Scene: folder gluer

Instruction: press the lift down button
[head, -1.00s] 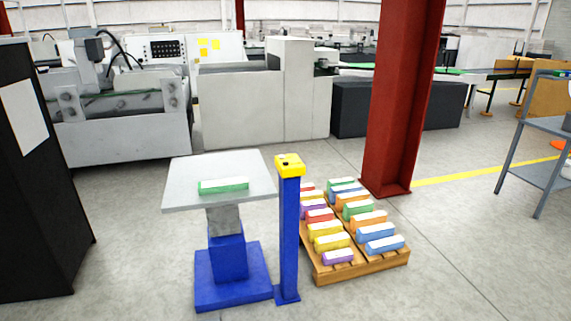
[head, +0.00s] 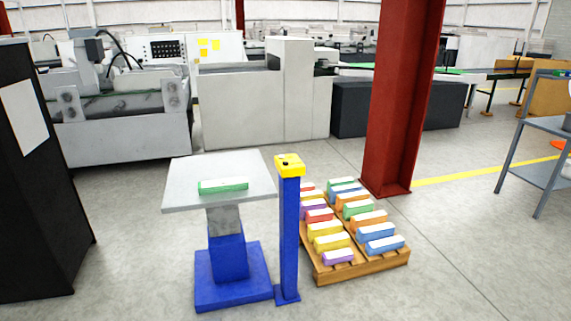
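A yellow control box (head: 289,165) with small dark buttons on its top sits on a blue post (head: 289,235). The buttons are too small to tell which is the down one. Left of the post stands the lift, with a grey platform (head: 185,199) on a grey and blue column (head: 228,252) and a blue base (head: 210,292). A green and white stack (head: 223,186) lies on the platform. Neither of my grippers is in the head view.
A wooden pallet (head: 335,275) with several coloured stacks lies right of the post. A red steel column (head: 398,110) stands behind it. A dark cabinet (head: 45,220) is at the left, a grey shelf (head: 545,150) at the right. Floor at the front right is clear.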

